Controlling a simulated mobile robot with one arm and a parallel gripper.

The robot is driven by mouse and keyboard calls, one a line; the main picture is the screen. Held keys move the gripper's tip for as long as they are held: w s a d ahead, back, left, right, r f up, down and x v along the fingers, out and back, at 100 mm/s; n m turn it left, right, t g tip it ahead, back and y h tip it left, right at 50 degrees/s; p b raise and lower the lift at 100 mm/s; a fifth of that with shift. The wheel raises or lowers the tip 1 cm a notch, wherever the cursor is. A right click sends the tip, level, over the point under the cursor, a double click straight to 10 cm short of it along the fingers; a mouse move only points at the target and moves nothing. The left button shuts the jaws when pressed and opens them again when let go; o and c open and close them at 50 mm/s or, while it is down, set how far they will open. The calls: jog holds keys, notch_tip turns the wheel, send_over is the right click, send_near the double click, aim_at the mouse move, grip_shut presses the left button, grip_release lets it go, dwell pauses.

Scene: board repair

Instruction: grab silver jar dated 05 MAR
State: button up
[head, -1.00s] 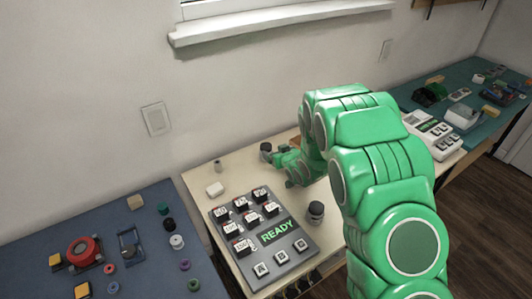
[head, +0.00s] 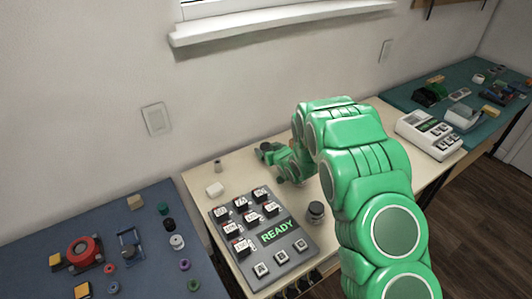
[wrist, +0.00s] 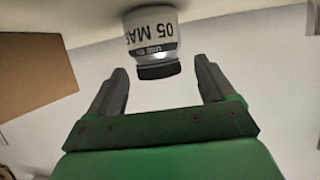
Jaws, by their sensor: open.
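The jar marked "05 MA…" (wrist: 150,42) shows in the wrist view, pale silver-white with a black lid; it appears upside down there, and its label's end is cut off by the curve. My gripper (wrist: 165,82) is open. The jar is just ahead of the fingertips, roughly in line with the gap, and nothing is between the jaws. In the head view my gripper (head: 268,152) is low over the back of the pale bench; the jar there is hard to tell from the dark gripper parts.
A second dark-lidded jar (head: 316,211) stands right of the grey READY panel (head: 280,255). A small grey item (head: 217,165) and a white block (head: 215,189) sit at the back left of the bench (head: 200,178). The wall is close behind.

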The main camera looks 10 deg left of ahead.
aim_at(266, 146)
jog(key=shift+x, duration=1.45)
jog(key=shift+d+f, duration=0.1)
jog(key=c, duration=1.3)
jog(key=shift+o, duration=0.2)
jog(key=shift+r, duration=0.45)
notch_tip(266, 146, up, 2)
jog(key=shift+r, duration=0.1)
jog(key=s+d+r, duration=0.5)
jog(key=s+r, duration=0.5)
jog(key=s, duration=0.3)
jog(key=shift+d, duration=0.25)
